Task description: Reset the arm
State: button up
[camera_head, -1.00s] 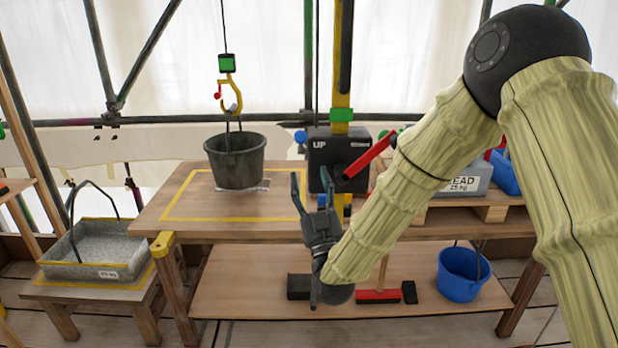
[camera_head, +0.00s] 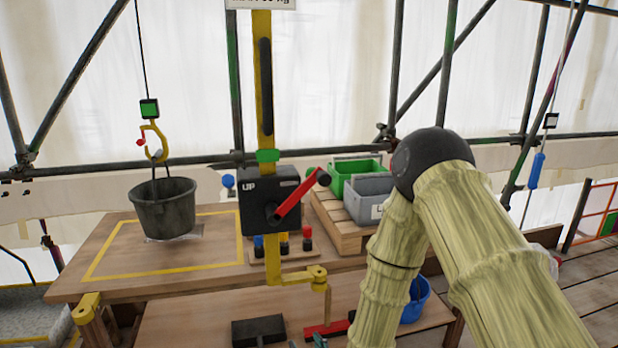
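My arm (camera_head: 490,250), in a pale ribbed sleeve with a dark elbow joint, fills the lower right of the head view. It bends at the elbow and its forearm runs down to the bottom edge. Only small teal tips of my gripper (camera_head: 318,341) seem to show at the bottom edge, in front of the lower shelf. The rest of the gripper is out of frame, so its opening cannot be read. No held object shows.
A dark bucket (camera_head: 164,208) is on a yellow hook (camera_head: 153,142) over the workbench (camera_head: 120,282). A winch box (camera_head: 268,203) with a red crank stands mid-bench. Grey and green crates (camera_head: 358,170) sit on a pallet. A blue bucket (camera_head: 415,300) is beside my forearm.

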jog(key=s+d+f+m+g+h, duration=0.15)
jog(key=s+d+f+g, duration=0.25)
jog(key=s+d+f, duration=0.6)
jog(key=s+d+f+m+g+h, duration=0.1)
jog(key=s+d+f+g, duration=0.2)
jog(key=s, duration=0.6)
jog(key=s+d+f+m+g+h, duration=0.1)
jog(key=s+d+f+g, duration=0.2)
jog(key=s, duration=0.6)
jog(key=s+d+f+m+g+h, duration=0.1)
jog(key=s+d+f+g+h, duration=0.1)
jog(key=s+d+f, duration=0.3)
jog(key=s+d+g, duration=0.1)
jog(key=s+d, duration=0.1)
jog(key=s, duration=0.2)
jog(key=shift+s+f+m, duration=0.3)
jog(key=shift+f+m, duration=0.05)
jog(key=shift+d, duration=0.1)
jog(key=shift+c, duration=0.3)
